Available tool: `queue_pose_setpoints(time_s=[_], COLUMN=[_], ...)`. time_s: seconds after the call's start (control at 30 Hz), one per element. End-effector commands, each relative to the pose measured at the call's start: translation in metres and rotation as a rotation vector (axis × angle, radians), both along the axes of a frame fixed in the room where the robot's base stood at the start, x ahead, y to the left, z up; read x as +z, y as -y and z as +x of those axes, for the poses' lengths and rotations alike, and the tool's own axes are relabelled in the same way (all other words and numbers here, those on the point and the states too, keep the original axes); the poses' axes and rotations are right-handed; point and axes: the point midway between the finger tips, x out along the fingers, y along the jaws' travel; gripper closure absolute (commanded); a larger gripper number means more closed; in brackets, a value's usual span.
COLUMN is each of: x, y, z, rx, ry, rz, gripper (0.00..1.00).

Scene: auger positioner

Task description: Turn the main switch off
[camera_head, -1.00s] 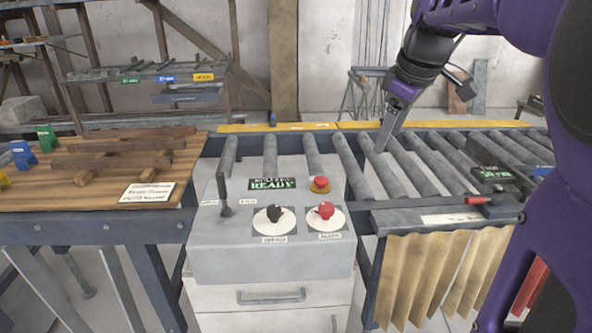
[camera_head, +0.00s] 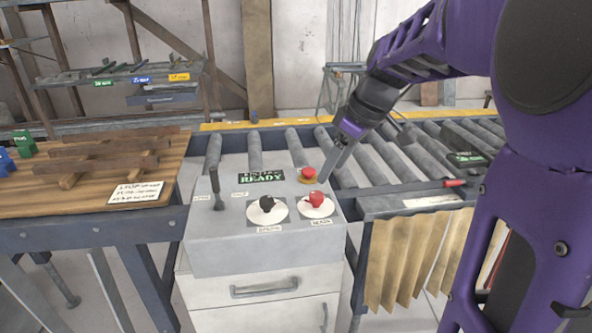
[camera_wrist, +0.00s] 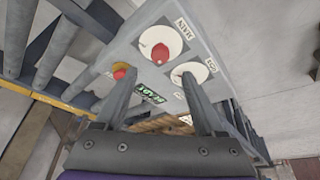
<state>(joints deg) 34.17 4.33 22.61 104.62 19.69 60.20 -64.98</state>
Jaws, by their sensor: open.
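The main switch (camera_head: 317,199) is a red knob on a white round plate, at the right of the grey console's top. In the wrist view the red knob (camera_wrist: 160,52) sits beyond my fingertips, beside a label reading MAIN. My gripper (camera_head: 323,180) is open and empty, just behind and above the knob, pointing down. In the wrist view its two fingers (camera_wrist: 160,77) are spread apart and no contact with the knob shows. The right finger partly covers the neighbouring dial.
The console (camera_head: 230,245) also carries a black knob (camera_head: 267,204), a red mushroom button (camera_head: 308,174) close to my fingers, a READY display (camera_head: 262,176) and an upright lever (camera_head: 216,190). A roller conveyor (camera_head: 375,160) lies behind and right; a wooden-topped table (camera_head: 40,200) stands left.

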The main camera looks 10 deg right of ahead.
Motion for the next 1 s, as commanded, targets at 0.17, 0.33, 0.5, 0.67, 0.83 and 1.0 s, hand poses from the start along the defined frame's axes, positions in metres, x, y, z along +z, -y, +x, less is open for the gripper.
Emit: queue_pose_setpoints(time_s=[0.17,0.33,0.5,0.67,0.83,1.0], x=[-0.038,-0.062,-0.075,-0.077,-0.077,-0.077], y=[-0.011,-0.018,-0.022,-0.023,-0.023,-0.023], z=[0.010,0.018,0.022,0.023,0.023,0.023], rx=[0.002,0.001,-0.001,0.000,0.000,0.000], ry=[-0.004,-0.003,-0.001,0.000,0.000,0.001], rz=[0.003,0.001,0.001,0.000,0.000,-0.001], gripper=[0.29,0.29,0.29,0.29,0.29,0.59])
